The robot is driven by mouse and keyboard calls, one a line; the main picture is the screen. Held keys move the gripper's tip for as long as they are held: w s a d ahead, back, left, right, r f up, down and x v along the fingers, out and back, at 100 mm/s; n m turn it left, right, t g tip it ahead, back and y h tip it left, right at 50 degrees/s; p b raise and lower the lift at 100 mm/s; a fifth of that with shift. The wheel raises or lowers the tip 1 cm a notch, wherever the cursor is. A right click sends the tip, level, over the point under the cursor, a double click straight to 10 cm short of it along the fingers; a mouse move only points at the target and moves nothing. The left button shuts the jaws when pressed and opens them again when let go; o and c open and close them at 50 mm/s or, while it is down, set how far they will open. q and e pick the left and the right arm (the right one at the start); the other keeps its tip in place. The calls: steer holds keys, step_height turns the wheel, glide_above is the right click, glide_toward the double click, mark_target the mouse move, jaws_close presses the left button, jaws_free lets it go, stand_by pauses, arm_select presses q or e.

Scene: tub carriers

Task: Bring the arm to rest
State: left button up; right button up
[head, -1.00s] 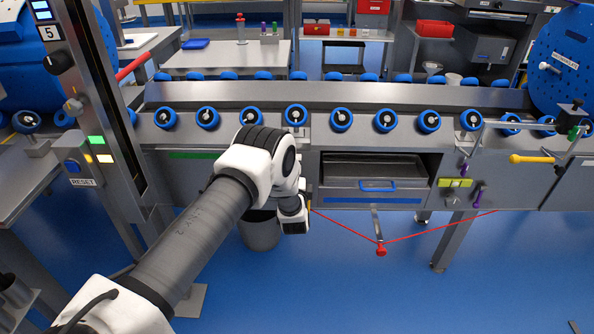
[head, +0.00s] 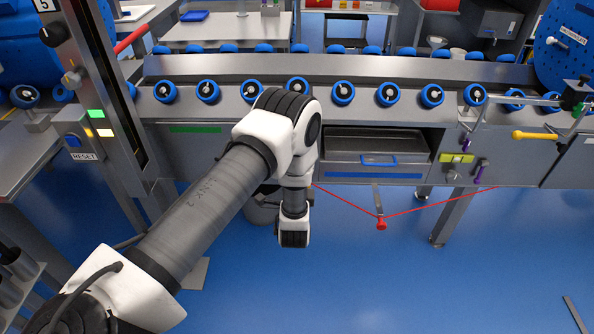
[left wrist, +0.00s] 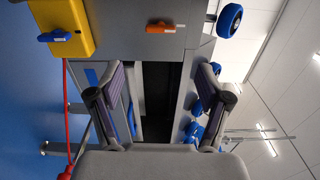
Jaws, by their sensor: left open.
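My left arm comes in from the left in the head view and reaches in front of the roller line, its wrist (head: 294,238) hanging down beside the line's front. My left gripper's fingers are hidden there. In the left wrist view my left gripper (left wrist: 166,105) is open, its two dark fingers wide apart with nothing held between them. A dark opening in grey metal shows beyond the fingers. My right gripper is in neither view.
The grey roller line (head: 400,68) with blue rollers crosses ahead. A drawer (head: 362,166) with a blue handle sits below it. A red knob (head: 381,223) with red cords hangs in front. A yellow box (left wrist: 62,28) shows close in the wrist view. Blue floor (head: 370,285) in front is open.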

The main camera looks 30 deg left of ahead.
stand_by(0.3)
arm_select(q)
steer(key=s+d+f+n+g+h, duration=0.25)
steer(key=s+f+g, duration=0.2)
steer(key=s, duration=0.35)
steer(key=s+d+f+n+g+h, duration=0.1)
steer(key=s+d+f+g+h, duration=0.3)
steer(key=s, duration=0.5)
steer(key=s+d+f+n+g+h, duration=0.2)
steer(key=s+d+f, duration=0.2)
steer(key=s+f, duration=0.3)
steer(key=s+d+n+g, duration=0.3)
steer(key=s+n+g, duration=0.2)
steer(key=s, duration=0.7)
step_height(320, 180, up, 16)
steer(key=n+p, duration=0.1)
steer(key=p, duration=1.4)
steer(key=shift+s+a+n+h, duration=0.25)
steer(key=shift+s+n+h, duration=0.05)
steer(key=shift+n+h, duration=0.05)
